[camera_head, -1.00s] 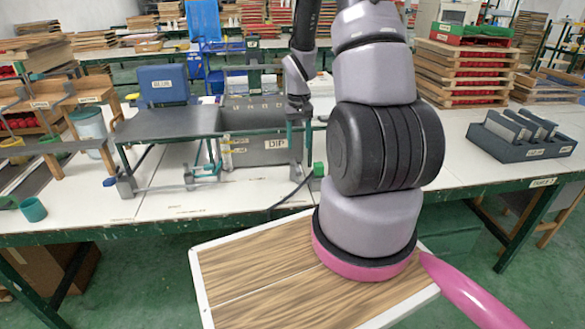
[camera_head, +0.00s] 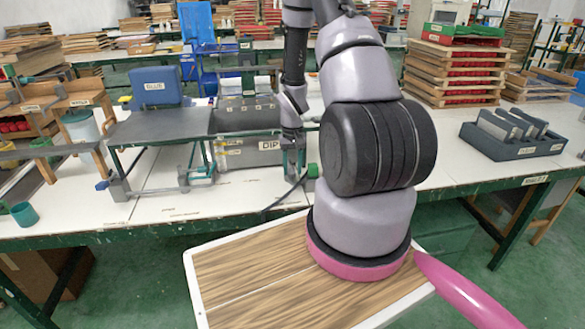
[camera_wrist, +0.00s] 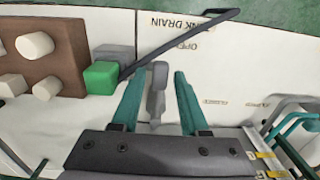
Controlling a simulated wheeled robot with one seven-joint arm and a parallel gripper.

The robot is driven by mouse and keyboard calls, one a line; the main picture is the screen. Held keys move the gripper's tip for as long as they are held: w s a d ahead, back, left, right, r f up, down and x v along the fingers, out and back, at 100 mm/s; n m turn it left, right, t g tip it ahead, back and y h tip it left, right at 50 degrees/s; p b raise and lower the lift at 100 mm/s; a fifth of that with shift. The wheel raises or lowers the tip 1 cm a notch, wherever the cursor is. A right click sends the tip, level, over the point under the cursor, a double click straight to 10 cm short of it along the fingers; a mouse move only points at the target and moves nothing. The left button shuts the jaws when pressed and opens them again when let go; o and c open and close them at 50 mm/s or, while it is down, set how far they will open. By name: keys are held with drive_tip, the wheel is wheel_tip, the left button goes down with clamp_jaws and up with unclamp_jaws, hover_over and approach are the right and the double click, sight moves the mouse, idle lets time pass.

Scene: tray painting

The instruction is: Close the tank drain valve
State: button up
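The tank, a grey box marked DIP (camera_head: 262,152), stands on the white table. At its right end is a green block (camera_head: 312,170), which also shows in the wrist view (camera_wrist: 101,77). A long dark bar or hose (camera_wrist: 185,40) runs from beside this block past the printed DRAIN and OPEN marks. My gripper (camera_wrist: 158,82) is open, its two teal fingers apart. A grey lever-like piece (camera_wrist: 157,92) shows between the fingers, with a gap on each side; I cannot tell whether it is the valve handle. In the head view my gripper (camera_head: 292,165) is low beside the tank's right end.
A brown block with cream pegs (camera_wrist: 45,60) is left of the green block in the wrist view. A slotted dark rack (camera_head: 512,138) stands at right on the table. A wood-grained panel (camera_head: 255,280) lies in front.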

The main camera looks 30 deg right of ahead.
clamp_jaws()
idle(1.2)
